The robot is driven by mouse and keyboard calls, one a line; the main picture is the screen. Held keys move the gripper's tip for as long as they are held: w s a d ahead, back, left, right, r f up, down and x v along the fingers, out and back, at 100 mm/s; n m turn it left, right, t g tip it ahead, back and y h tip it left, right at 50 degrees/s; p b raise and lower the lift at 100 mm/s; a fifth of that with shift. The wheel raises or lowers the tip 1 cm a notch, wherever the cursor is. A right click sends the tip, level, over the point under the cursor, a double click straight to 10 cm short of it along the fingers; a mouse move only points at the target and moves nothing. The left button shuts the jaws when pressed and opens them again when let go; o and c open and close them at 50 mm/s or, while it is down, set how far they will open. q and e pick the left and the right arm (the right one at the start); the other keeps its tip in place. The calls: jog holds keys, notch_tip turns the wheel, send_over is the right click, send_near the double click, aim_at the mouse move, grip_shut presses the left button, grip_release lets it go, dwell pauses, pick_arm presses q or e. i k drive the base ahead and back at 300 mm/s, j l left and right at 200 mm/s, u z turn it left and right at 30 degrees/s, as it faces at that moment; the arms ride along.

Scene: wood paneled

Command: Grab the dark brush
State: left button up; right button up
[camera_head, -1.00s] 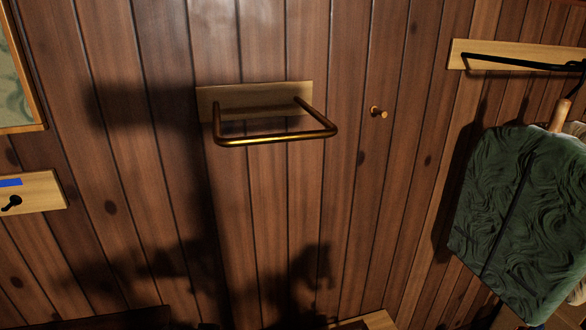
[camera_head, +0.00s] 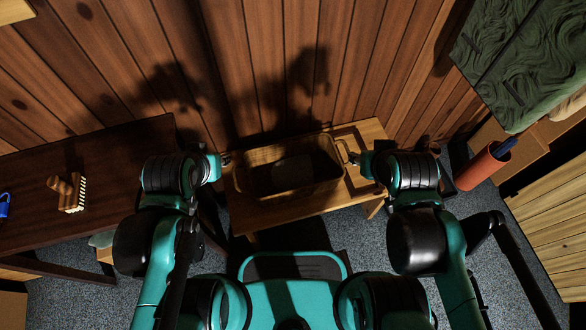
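A brown wooden brush (camera_head: 70,192) with pale bristles lies on the dark wooden table (camera_head: 120,150) at the left. It is the only brush I can make out. My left gripper (camera_head: 224,160) is beside the left end of a tray-like basket (camera_head: 250,158), well to the right of the brush. My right gripper (camera_head: 350,157) is near the basket's right end, far from the brush. Both are small and dark here, so I cannot tell whether their fingers are open or shut. Neither visibly holds anything.
The basket stands on a wooden bench (camera_head: 372,135); a dim object inside is in shadow. A blue padlock-like item (camera_head: 4,204) is at the table's left edge. A red cylinder (camera_head: 480,168), green garment (camera_head: 515,60) and slatted crate (camera_head: 555,215) are at the right.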

aim_at(71, 187)
jog(key=u, duration=2.1)
jog(key=i+j+z, duration=0.15)
jog(key=j+z, duration=0.2)
